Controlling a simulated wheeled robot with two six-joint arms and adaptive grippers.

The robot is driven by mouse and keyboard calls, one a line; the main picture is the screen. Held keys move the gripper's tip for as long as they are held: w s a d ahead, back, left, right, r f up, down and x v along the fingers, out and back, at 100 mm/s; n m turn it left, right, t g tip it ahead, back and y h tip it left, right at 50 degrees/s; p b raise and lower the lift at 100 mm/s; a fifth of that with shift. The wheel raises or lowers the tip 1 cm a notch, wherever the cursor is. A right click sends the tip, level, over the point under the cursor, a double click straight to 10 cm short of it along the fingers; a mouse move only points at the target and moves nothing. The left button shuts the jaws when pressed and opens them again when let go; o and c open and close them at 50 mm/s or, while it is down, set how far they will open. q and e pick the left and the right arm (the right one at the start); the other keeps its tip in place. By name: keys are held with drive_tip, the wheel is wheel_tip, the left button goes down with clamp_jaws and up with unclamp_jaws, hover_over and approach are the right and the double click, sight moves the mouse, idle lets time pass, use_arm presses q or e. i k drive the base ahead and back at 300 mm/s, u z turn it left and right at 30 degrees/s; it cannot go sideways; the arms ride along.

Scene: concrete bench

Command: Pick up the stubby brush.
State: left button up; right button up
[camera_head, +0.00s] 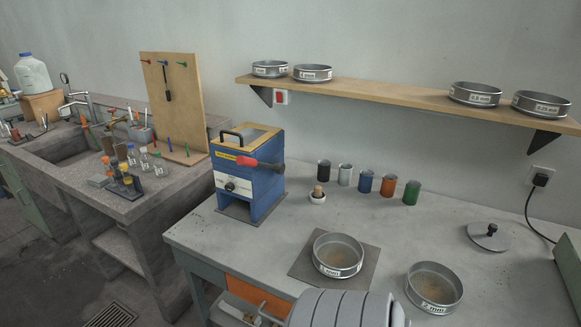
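What looks like the stubby brush (318,194) stands upright on the grey bench, just right of the blue box-shaped device. It has a short brown wooden knob on top and a wide whitish lower part. It is small in the view, so I cannot tell whether the whitish part is bristles or a holder. Nothing touches it from the sides. Neither of my grippers is in view.
Several coloured cups (366,182) stand in a row behind and right. One sieve (338,257) sits on a dark mat (301,267) in front; another sieve (434,288) is right.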

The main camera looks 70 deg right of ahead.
sight(317, 194)
drive_tip(key=z, duration=0.05)
drive_tip(key=k, duration=1.05)
drive_tip(key=z, duration=1.15)
drive_tip(key=i, duration=0.2)
